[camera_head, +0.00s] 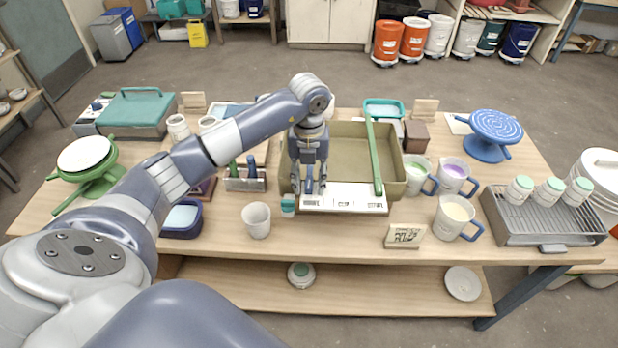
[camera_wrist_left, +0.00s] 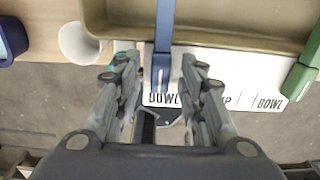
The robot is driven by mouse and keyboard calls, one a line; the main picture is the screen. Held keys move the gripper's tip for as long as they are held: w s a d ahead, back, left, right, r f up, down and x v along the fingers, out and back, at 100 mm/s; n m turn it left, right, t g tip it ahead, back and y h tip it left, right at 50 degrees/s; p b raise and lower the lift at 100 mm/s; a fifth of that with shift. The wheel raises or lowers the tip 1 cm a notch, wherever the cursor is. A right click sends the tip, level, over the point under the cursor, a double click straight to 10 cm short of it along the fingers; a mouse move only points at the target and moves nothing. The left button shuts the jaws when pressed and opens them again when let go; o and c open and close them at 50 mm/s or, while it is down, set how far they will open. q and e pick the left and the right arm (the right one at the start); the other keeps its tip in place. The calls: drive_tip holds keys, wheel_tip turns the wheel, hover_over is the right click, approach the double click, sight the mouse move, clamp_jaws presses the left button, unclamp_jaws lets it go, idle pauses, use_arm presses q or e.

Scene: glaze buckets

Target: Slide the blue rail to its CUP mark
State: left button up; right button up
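My left gripper (camera_wrist_left: 160,68) is open, one finger on each side of the rail with gaps between. In the head view my left gripper (camera_head: 309,188) is at the tray's near edge and mostly hides the blue rail. My right gripper is not in view.
A green rail (camera_head: 375,158) crosses the olive tray (camera_head: 345,150) on the right, near the right BOWL mark (camera_wrist_left: 270,103). A white cup (camera_head: 257,220) stands left of the strip. Several mugs, including a yellow-filled one (camera_head: 455,215), stand on the right.

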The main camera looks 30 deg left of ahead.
sight(334, 191)
use_arm(q)
drive_tip(key=shift+c, duration=0.3)
clamp_jaws()
drive_tip(key=shift+w+d+b, duration=0.3)
drive_tip(key=shift+w+d, duration=0.25)
drive_tip(key=shift+d, duration=0.35)
drive_tip(key=shift+w+d+b, duration=0.25)
drive_tip(key=shift+w+d, duration=0.3)
drive_tip(key=shift+d, duration=0.35)
drive_tip(key=shift+w+d+b, duration=0.3)
drive_tip(key=shift+w+d, duration=0.25)
drive_tip(key=shift+d, duration=0.35)
drive_tip(key=shift+o, duration=0.3)
unclamp_jaws()
drive_tip(key=shift+a+r, duration=0.1)
wheel_tip(334, 191, up, 12)
